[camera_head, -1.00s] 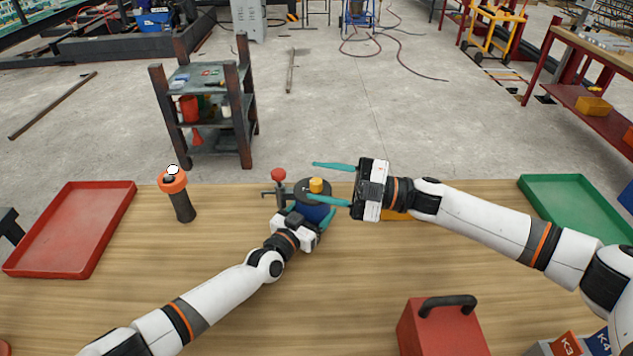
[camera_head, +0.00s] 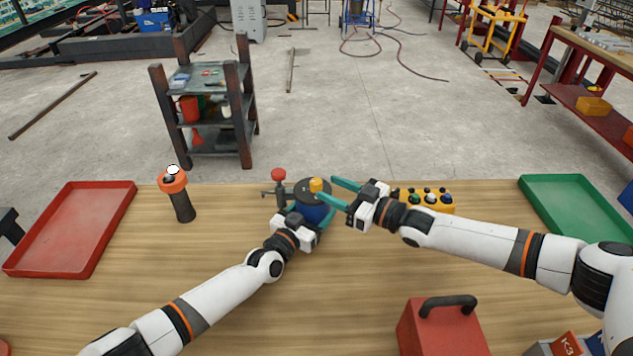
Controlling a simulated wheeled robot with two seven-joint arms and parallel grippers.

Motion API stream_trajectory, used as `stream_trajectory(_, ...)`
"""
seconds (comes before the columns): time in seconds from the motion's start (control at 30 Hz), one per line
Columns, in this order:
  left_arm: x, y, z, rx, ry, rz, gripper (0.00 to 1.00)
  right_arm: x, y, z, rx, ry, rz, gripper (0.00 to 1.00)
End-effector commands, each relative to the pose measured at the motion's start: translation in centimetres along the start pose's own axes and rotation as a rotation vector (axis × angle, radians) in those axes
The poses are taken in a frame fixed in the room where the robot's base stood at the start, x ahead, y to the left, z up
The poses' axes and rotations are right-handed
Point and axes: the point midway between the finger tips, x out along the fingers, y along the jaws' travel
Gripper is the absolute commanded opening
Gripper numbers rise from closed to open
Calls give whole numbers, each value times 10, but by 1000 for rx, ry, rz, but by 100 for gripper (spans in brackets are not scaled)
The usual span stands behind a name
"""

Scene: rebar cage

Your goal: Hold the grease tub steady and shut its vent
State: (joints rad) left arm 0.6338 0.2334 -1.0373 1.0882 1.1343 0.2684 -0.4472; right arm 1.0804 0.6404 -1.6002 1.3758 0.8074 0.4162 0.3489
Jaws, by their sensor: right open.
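The grease tub (camera_head: 315,211) has a blue body and a dark lid, and stands near the far edge of the wooden table. A yellow knob (camera_head: 316,185), seemingly the vent, sits on top of the lid. My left gripper (camera_head: 305,217) has its teal fingers on either side of the tub's body, apparently gripping it; part of the contact is hidden. My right gripper (camera_head: 334,192) is open and empty just right of the knob, with its fingers pointing left toward it.
A red-knobbed valve fitting (camera_head: 279,188) stands left of the tub. A yellow button box (camera_head: 430,200) is behind my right arm. An orange-topped flashlight (camera_head: 181,200), red tray (camera_head: 72,232), green tray (camera_head: 572,208) and red toolbox (camera_head: 440,328) surround bare tabletop.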

Motion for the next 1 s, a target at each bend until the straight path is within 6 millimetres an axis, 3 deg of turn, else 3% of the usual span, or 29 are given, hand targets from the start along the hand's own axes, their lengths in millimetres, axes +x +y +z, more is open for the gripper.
stream_trajectory(0.1, 0, 0, -1, 0, 3, 0, 29, 23, 0, 1, -3, -1, 1, 46)
stream_trajectory(0.3, 0, 0, -1, 0, 3, 0, 29, 45, 0, 0, -2, 0, 1, 46)
stream_trajectory(0.67, 0, 0, -2, 0, 3, 0, 29, 51, 0, 0, -2, 0, 0, 46)
stream_trajectory(0.93, 0, 0, -2, 0, 3, 0, 29, 50, 0, 0, -2, 0, -1, 5)
stream_trajectory(1.0, 0, 0, -2, 0, 3, 0, 29, 50, 0, 0, -3, 0, -1, 3)
